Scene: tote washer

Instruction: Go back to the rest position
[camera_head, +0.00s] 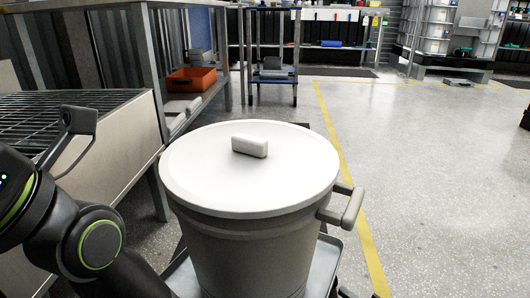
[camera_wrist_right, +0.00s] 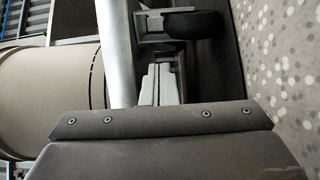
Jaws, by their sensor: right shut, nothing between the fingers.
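My right gripper (camera_wrist_right: 158,86) shows in the right wrist view with its pale fingers together and nothing between them. It is beside a large pale grey bin (camera_wrist_right: 58,92), apart from it as far as I can tell. In the head view the right gripper's fingers cannot be made out. My left arm comes in at the left edge of the head view, folded, and its gripper is out of the picture.
The bin (camera_head: 250,245) has a white lid (camera_head: 205,170) and a side handle (camera_head: 343,207), and stands on a grey tray (camera_head: 325,262) in front of me. A rack bench (camera_head: 128,150) stands at the left. Open floor (camera_head: 430,170) lies right of the yellow line (camera_head: 347,170).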

